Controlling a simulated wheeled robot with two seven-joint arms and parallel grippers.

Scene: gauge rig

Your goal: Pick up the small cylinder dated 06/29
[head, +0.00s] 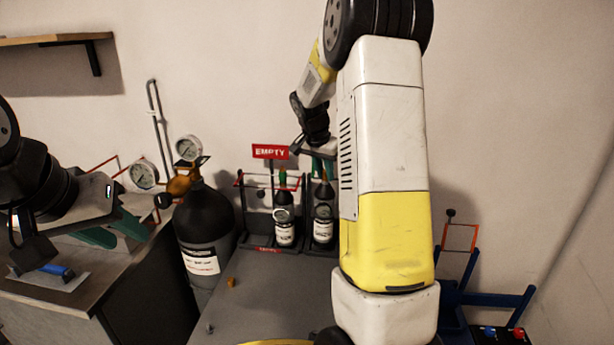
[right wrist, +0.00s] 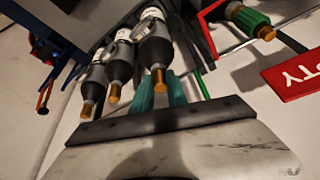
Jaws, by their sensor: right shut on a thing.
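Small dark cylinders with white labels and brass valves stand in a rack. In the head view one (head: 323,212) is under my right gripper (head: 325,167). In the right wrist view the green fingers of that gripper (right wrist: 160,92) are shut around the brass valve end of this cylinder (right wrist: 155,48). It appears to be still in the rack. A green-topped cylinder (head: 285,222) stands to its left, and two more (right wrist: 118,65) (right wrist: 94,85) line up beside it in the right wrist view. The dates are too small to read. My left gripper (head: 112,232) is open and empty over the bench.
A red EMPTY sign (head: 270,152) rises above the rack's left part. A large black cylinder (head: 205,230) with gauges stands left of the grey table (head: 265,300). A blue-handled tool (head: 57,271) lies on the left bench. My right arm hides the rack's right part.

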